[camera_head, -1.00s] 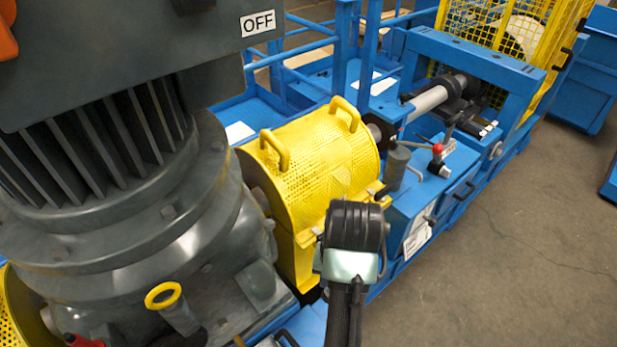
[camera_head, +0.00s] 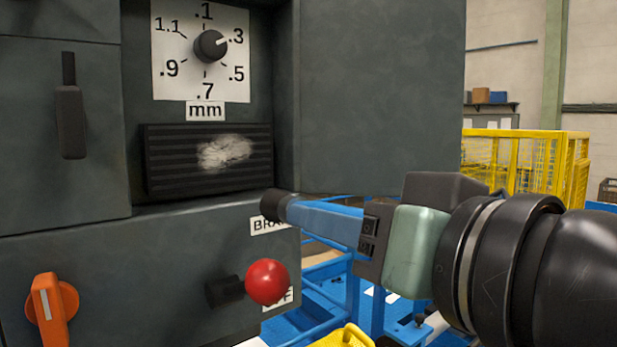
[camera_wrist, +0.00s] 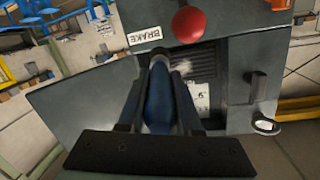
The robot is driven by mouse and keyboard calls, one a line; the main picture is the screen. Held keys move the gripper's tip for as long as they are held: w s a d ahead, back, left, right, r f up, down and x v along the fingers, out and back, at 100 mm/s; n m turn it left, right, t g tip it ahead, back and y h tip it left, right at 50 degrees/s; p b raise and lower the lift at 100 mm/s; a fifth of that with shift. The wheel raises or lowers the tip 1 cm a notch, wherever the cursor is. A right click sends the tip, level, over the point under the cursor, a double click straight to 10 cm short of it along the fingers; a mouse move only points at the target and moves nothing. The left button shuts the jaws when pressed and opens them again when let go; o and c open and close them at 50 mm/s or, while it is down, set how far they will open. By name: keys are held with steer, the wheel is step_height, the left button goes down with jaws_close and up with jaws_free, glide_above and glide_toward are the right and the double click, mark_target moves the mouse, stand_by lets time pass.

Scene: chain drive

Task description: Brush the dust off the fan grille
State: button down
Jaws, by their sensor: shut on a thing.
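The fan grille (camera_head: 160,172) is a black slatted panel set in the dark grey cabinet, under the mm dial. A pale dust patch (camera_head: 225,152) lies on its right half in the head view. My gripper (camera_head: 345,228) is shut on a brush with a blue handle (camera_head: 318,219) and a dark round end (camera_head: 272,205). The brush points left toward the cabinet, its end just below and right of the grille in the picture. I cannot tell whether it touches the cabinet. In the wrist view, the blue handle (camera_wrist: 158,100) lies between my fingers, and the slats (camera_wrist: 197,62) show beyond it.
A red ball knob (camera_head: 267,282) sticks out below the brush, near the BRAKE label (camera_head: 266,225). An orange switch (camera_head: 50,306) is at lower left. A grey cabinet block (camera_head: 380,90) stands right of the grille. A yellow mesh guard (camera_head: 520,165) is farther back.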

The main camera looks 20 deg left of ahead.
mark_target(278, 204)
steer(key=s+a+r+n+y, duration=0.1)
steer(key=s+a+r+y, duration=0.1)
steer(key=s+r, duration=0.2)
steer(key=shift+g, duration=0.3)
steer(key=shift+p+x, duration=0.35)
steer(key=shift+x, duration=2.5)
steer(key=shift+r+x, duration=0.2)
steer(key=shift+x, duration=0.85)
steer(key=shift+w+d+p, duration=0.45)
steer(key=shift+w+d, duration=0.75)
steer(key=shift+w, duration=0.15)
steer(key=s+a, duration=0.2)
steer(key=s, duration=0.1)
steer(key=shift+a, duration=0.3)
